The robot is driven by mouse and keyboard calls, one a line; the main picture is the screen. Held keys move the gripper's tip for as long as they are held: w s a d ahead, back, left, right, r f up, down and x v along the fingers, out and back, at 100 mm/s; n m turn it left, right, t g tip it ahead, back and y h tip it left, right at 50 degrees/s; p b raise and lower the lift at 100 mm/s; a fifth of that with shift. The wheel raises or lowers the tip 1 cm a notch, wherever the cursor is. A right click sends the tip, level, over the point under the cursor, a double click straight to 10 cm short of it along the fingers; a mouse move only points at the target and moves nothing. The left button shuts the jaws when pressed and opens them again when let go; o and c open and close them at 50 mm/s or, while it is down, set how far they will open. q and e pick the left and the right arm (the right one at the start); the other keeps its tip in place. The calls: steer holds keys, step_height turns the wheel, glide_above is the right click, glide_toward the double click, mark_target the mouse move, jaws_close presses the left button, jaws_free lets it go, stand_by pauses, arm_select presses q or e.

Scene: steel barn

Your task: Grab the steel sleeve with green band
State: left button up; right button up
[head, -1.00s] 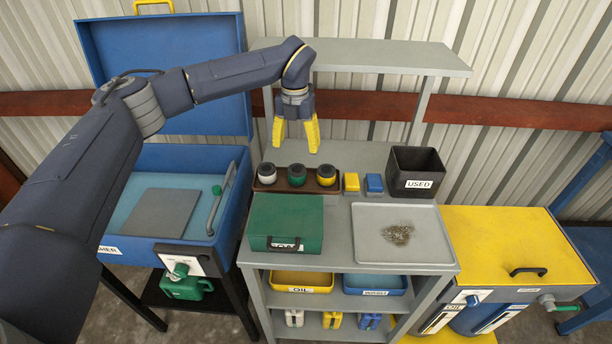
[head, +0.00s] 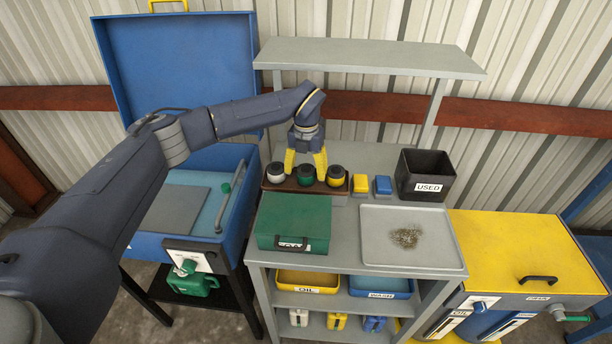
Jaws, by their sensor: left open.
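The steel sleeve with green band (head: 305,175) stands in the middle of a dark brown rack on the grey bench. A sleeve with a white band (head: 276,173) stands to its left and one with a yellow band (head: 335,176) to its right. My left gripper (head: 305,172) points down over the rack, its yellow fingers open on either side of the green-banded sleeve. I cannot tell whether the fingers touch it. My right gripper is not in view.
A green case (head: 293,222) lies in front of the rack. Yellow (head: 360,183) and blue (head: 383,185) small blocks sit to its right. Beyond are a black USED bin (head: 425,177) and a grey tray (head: 375,239) with metal bits. A shelf (head: 370,57) overhangs the back.

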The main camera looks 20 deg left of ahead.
arm_select(q)
steer(key=shift+f, duration=0.65)
jaws_close()
